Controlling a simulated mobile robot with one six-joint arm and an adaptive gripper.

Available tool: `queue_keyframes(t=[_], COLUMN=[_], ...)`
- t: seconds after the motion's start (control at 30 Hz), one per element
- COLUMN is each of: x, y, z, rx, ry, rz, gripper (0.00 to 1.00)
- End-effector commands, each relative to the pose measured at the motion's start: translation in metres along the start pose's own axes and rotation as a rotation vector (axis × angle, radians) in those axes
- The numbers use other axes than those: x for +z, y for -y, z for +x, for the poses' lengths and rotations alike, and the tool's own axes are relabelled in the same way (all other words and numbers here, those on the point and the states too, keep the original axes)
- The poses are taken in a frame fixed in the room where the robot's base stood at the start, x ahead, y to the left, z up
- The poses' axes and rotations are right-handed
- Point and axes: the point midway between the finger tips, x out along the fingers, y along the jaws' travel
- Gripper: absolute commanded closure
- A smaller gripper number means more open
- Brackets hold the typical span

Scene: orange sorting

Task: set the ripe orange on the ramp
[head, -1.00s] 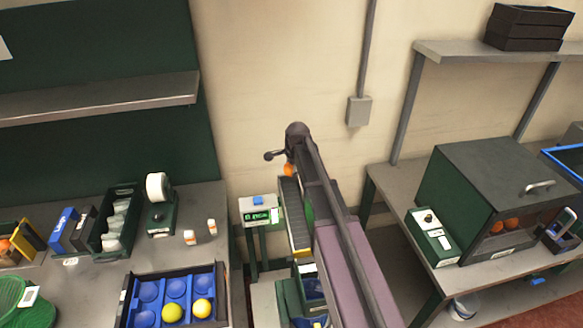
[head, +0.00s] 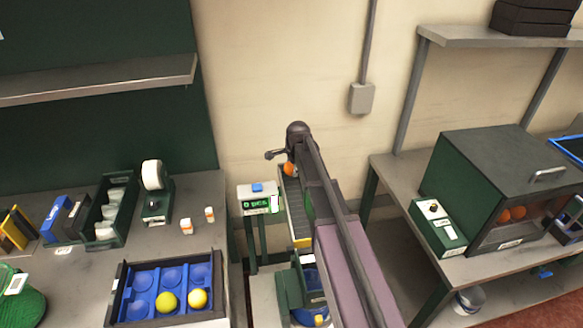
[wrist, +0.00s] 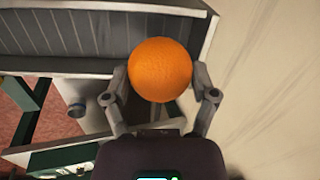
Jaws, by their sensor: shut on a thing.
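The ripe orange (wrist: 160,66) is held between the two fingers of my gripper (wrist: 160,84) in the wrist view. It is plain orange all over the side I see. In the head view the orange (head: 289,169) shows at the upper end of the ramp (head: 297,218), partly covered by my arm. The ramp is a sloping grey channel with a yellow lower end. In the wrist view the ribbed ramp bed (wrist: 60,32) lies behind and left of the orange. I cannot tell whether the orange touches the bed.
A small counter box (head: 258,198) stands left of the ramp. A blue tray (head: 165,290) with two yellow fruits sits on the left bench. A green cabinet (head: 505,170) with oranges inside stands on the right bench. The wall is close behind the ramp.

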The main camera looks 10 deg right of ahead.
Motion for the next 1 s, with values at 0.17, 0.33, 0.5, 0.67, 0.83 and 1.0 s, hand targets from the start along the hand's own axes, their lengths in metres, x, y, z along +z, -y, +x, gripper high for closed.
queue_keyframes(t=[0.17, 0.33, 0.5, 0.67, 0.83, 1.0], x=[0.000, -0.001, -0.001, -0.001, -0.001, -0.001], y=[-0.004, -0.006, -0.006, -0.006, -0.006, -0.006], z=[0.015, 0.021, 0.022, 0.022, 0.022, 0.022], rx=[0.000, 0.000, 0.000, 0.000, 0.000, 0.000], ry=[0.000, 0.000, 0.000, 0.000, 0.000, 0.000], rz=[0.000, 0.001, 0.001, 0.001, 0.001, 0.002], gripper=[0.75, 0.75, 0.75, 0.75, 0.75, 0.00])
